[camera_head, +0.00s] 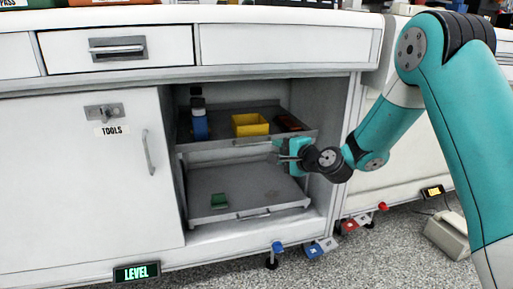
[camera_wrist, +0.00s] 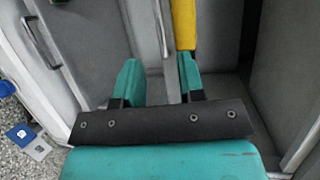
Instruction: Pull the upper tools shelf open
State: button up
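The upper tools shelf (camera_head: 215,146) is a grey tray inside the open cabinet bay, with a thin metal handle (camera_head: 250,142) on its front edge. My gripper (camera_head: 281,151) is in front of the shelf's right part, to the right of the handle in the head view. In the wrist view my gripper (camera_wrist: 158,72) shows two teal fingers apart with nothing between the tips. The upper shelf's handle (camera_wrist: 161,28) runs along the picture ahead of the gap between the fingers. I see no contact with it.
The lower shelf (camera_head: 240,214) holds a green box (camera_head: 219,200). The TOOLS door (camera_head: 75,190) covers the left; the cabinet's right post (camera_head: 344,150) is near my arm.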

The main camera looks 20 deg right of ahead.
aim_at(256, 144)
jog(key=b+x, duration=0.2)
jog(key=x, duration=0.9)
jog(key=shift+f, duration=0.1)
jog(key=shift+s, duration=0.1)
grip_shut()
